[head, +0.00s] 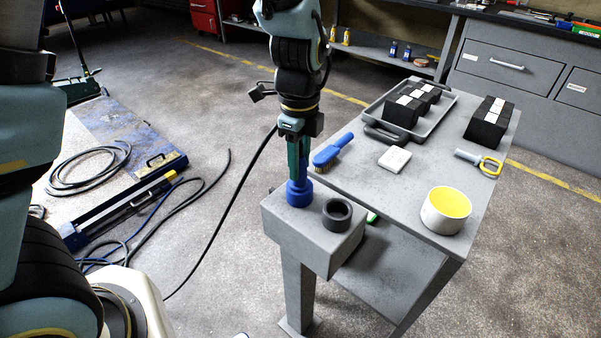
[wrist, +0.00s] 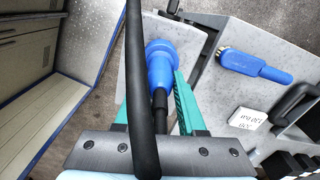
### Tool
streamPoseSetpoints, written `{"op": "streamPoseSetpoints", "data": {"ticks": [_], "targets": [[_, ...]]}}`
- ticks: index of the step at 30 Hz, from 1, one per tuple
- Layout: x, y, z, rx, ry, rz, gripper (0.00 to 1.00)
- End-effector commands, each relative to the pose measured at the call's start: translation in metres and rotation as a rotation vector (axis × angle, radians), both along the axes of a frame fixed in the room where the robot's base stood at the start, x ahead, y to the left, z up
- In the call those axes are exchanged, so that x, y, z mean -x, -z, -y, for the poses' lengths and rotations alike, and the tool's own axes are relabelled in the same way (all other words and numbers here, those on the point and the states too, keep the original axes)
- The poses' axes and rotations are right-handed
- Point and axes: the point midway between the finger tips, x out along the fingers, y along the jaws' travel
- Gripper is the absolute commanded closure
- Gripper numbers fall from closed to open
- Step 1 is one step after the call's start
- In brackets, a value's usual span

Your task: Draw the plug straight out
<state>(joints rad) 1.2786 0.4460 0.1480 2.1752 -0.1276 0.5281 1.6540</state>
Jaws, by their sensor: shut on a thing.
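The blue plug (head: 299,193) stands upright at the top of a grey box on a post (head: 316,246). Its wide lower end meets the box top, and whether a socket lies under it is hidden. My gripper (head: 298,178) comes down from above and is shut on the plug's upper part. In the wrist view the plug (wrist: 160,62) lies between the green fingers, and its dark rear part reaches back toward the palm. A thick black cable (wrist: 141,80) crosses that view and covers much of the left finger. A dark ring (head: 337,214) sits on the box beside the plug.
A grey table (head: 425,180) adjoins on the right, with a blue brush (head: 332,150), a white block (head: 394,158), a yellow-lined bowl (head: 446,210) and a tray of black blocks (head: 447,112). A black cable (head: 222,222) hangs to the floor at left.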

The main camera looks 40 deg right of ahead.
Motion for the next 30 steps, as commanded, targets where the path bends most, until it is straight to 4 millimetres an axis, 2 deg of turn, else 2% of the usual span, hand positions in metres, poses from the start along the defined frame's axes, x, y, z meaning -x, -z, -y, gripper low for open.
{"op": "streamPoseSetpoints", "data": {"ticks": [13, 30], "targets": [[0.000, -0.002, 0.000, 0.000, 0.000, 0.000, 1.00], [0.000, -0.030, 0.000, 0.000, 0.000, 0.000, 1.00]]}}
